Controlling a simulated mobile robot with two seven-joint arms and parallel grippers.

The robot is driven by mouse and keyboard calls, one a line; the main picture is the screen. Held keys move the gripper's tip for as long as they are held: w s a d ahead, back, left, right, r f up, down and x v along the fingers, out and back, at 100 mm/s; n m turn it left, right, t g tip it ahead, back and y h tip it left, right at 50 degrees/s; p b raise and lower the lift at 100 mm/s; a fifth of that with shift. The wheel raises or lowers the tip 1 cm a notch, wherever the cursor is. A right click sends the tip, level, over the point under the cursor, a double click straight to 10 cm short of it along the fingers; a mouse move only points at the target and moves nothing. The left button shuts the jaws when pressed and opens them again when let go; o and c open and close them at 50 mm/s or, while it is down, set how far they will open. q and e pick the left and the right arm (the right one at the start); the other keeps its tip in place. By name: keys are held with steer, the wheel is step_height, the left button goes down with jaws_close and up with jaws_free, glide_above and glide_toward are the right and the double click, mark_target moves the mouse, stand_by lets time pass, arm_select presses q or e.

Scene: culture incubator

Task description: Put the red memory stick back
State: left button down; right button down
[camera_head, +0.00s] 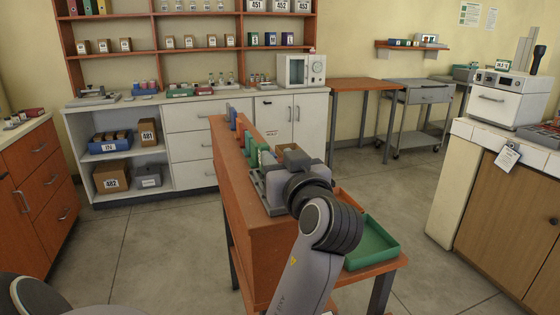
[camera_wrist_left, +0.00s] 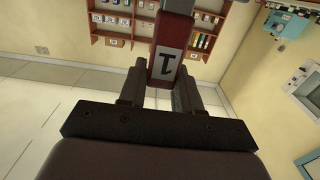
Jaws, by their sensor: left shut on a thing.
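In the left wrist view a red memory stick (camera_wrist_left: 174,28) with a dark-marked pale label stands between the two fingers of my left gripper (camera_wrist_left: 158,88). The gripper is shut on it. In the head view my left gripper (camera_head: 272,176) is over the narrow brown table (camera_head: 240,200); the wrist hides much of what it holds. Blue, red and green upright pieces (camera_head: 246,138) stand in a row along the table beyond the gripper. I cannot make out the slots beneath them. My right gripper is not in view.
A green tray (camera_head: 372,247) lies at the table's near right, with an orange-rimmed tray (camera_head: 349,199) beside it. A white cabinet (camera_head: 195,148) and shelves stand behind. A white-topped counter (camera_head: 470,135) is on the right. Open floor lies left of the table.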

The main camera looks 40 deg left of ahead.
arm_select(q)
steer(key=shift+f+b, duration=0.5)
steer(key=shift+f, duration=0.1)
steer(key=c, duration=0.8)
jaws_free()
steer(key=shift+r, duration=0.1)
